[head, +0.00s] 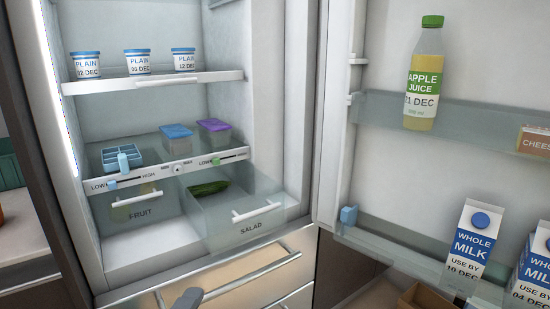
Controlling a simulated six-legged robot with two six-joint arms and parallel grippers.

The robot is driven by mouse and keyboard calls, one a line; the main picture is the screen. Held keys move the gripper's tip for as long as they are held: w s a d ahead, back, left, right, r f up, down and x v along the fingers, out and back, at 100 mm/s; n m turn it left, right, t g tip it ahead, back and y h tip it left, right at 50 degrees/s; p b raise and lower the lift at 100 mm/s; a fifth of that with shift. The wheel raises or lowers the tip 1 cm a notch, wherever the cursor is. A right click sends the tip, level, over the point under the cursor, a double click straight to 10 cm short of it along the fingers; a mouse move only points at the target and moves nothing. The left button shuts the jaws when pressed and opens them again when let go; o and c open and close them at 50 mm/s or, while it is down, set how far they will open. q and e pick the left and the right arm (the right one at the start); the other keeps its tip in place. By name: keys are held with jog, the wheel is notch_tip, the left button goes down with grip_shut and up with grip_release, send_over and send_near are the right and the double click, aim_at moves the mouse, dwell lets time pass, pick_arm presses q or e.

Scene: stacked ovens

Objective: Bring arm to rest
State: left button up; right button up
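Neither of my grippers can be clearly made out in the head view. A small dark grey shape (187,298) pokes up at the bottom edge, in front of the long handle. It may be a tip of one of my arms, but I cannot tell which arm or whether it is a gripper. An open fridge (185,110) fills the left and middle. Its door (337,130) stands open to the right.
The salad drawer (250,222) sticks out, with a cucumber (208,188) inside. The fruit drawer (140,215) is beside it. A long-handled drawer front (255,272) lies below. Door shelves hold apple juice (425,75) and whole milk (475,245). White tubs (137,62) stand on the upper shelf.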

pick_arm(q)
jog(key=w+a+f+m+g+y+p, duration=0.3)
jog(key=a+f+g+p, duration=0.35)
jog(key=f+p, duration=0.6)
jog(key=s+d+f+m+g+h+p, duration=0.2)
jog(key=s+d+f+m+g+p, duration=0.1)
jog(key=s+f+m+g+p, duration=0.1)
jog(key=s+d+f+m+g+h+p, duration=0.2)
jog(key=s+f+m+g+p, duration=0.3)
jog(key=s+m, duration=0.3)
jog(key=shift+s+d+f+m+p, duration=0.4)
jog(key=shift+s+d+f+p, duration=0.25)
jog(key=shift+s+f, duration=0.35)
jog(key=shift+r, duration=0.15)
